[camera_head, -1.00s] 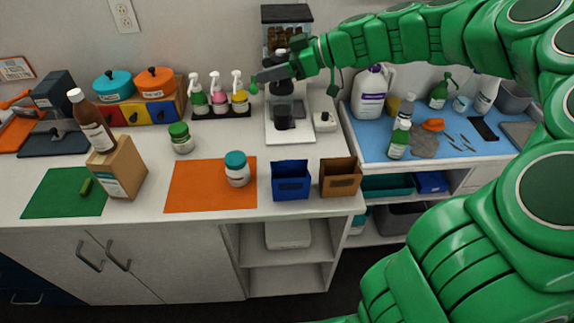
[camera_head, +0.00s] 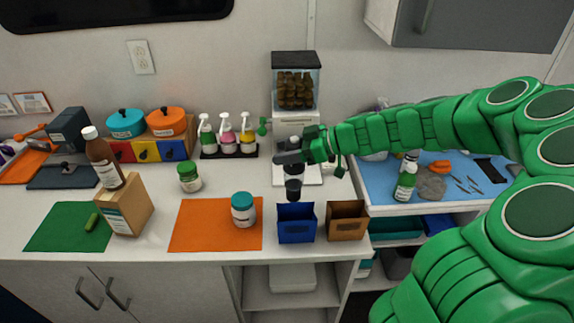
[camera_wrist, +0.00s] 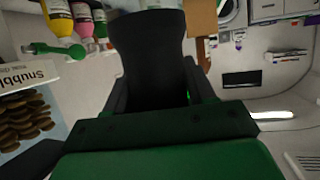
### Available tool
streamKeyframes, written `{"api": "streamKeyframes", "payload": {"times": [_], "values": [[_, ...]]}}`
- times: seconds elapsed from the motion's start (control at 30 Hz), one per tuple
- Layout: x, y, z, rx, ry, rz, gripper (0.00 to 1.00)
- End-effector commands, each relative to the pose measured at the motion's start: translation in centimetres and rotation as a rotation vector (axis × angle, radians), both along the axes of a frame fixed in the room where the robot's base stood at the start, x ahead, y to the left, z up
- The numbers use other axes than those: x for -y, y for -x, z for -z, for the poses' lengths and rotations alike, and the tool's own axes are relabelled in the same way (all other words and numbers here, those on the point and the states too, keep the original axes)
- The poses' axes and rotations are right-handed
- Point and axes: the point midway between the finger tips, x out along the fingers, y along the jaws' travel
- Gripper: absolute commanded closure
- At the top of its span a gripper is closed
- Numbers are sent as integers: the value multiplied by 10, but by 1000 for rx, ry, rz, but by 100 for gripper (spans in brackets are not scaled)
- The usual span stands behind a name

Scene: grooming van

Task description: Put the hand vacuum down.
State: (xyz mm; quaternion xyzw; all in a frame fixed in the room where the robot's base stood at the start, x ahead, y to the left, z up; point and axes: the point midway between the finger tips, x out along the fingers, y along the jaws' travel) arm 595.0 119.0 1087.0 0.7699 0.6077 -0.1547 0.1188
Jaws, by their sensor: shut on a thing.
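My gripper (camera_head: 291,158) is shut on the dark hand vacuum (camera_head: 293,189), which hangs below it in the head view. The vacuum appears upright, its lower end just behind the blue open bin (camera_head: 296,226) and in front of the treat dispenser. Whether it touches the counter I cannot tell.
The treat dispenser (camera_head: 296,85) stands at the back, with pump bottles (camera_head: 228,136) to its left. A brown bin (camera_head: 346,222) sits beside the blue one. A teal-lidded jar (camera_head: 243,210) stands on the orange mat (camera_head: 190,228). The blue-topped surface (camera_head: 380,190) at right holds bottles.

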Motion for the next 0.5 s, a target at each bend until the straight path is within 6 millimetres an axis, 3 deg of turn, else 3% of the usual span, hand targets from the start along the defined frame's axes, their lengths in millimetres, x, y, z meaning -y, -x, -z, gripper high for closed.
{"api": "streamKeyframes", "payload": {"times": [0.3, 0.5], "values": [[1, -1, 30, -1, 1, 3, 100], [0, -1, 39, 2, 0, 2, 100]]}}
